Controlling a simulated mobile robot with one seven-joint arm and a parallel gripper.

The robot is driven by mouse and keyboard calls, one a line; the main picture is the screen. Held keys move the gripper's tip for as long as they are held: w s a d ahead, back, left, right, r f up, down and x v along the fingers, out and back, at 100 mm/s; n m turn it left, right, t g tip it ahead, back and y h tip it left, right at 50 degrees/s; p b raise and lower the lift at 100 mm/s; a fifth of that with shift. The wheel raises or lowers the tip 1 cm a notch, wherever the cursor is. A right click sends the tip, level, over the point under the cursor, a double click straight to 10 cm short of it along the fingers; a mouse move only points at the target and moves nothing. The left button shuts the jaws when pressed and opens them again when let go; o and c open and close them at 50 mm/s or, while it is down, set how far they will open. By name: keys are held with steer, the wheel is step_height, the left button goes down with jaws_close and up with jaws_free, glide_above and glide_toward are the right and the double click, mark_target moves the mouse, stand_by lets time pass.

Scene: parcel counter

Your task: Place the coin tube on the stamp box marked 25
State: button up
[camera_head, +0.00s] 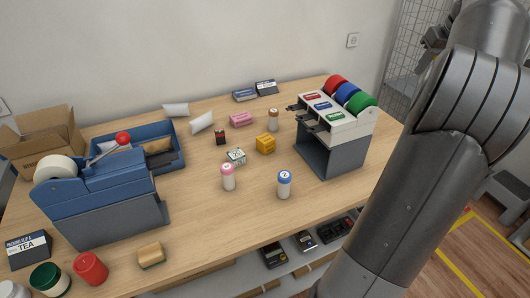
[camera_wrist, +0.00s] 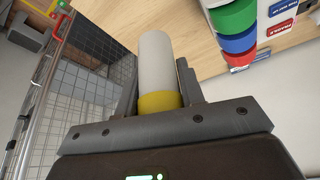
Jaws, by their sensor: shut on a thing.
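In the wrist view my gripper (camera_wrist: 157,76) is shut on a white coin tube (camera_wrist: 156,60) with a yellow end nearest the palm. A finger stands on each side of it, and its white end points away from the palm. Small boxes stand mid-table there: a white one with dark and green print (camera_head: 236,156), a yellow one (camera_head: 265,144), a pink one (camera_head: 241,119) and a black and red one (camera_head: 220,137). I cannot read a 25 on any of them.
White tubes with pink (camera_head: 228,178), blue (camera_head: 284,185) and brown (camera_head: 273,120) caps stand on the table (camera_head: 215,220). A stand with coloured rolls (camera_head: 335,150) is at right, a blue tape dispenser (camera_head: 95,200) at left.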

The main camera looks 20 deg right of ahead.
steer(key=w+a+n+y, duration=0.3)
steer(key=w+a+n, duration=0.4)
steer(key=w+a, duration=0.85)
steer(key=n+g+y, duration=0.1)
steer(key=n+y, duration=0.1)
steer(key=n, duration=0.5)
glide_above(234, 153)
step_height(234, 153, down, 25)
steer(key=shift+w+f, duration=0.1)
steer(key=shift+f, duration=1.85)
steer(key=shift+f, duration=0.1)
steer(key=o, duration=1.1)
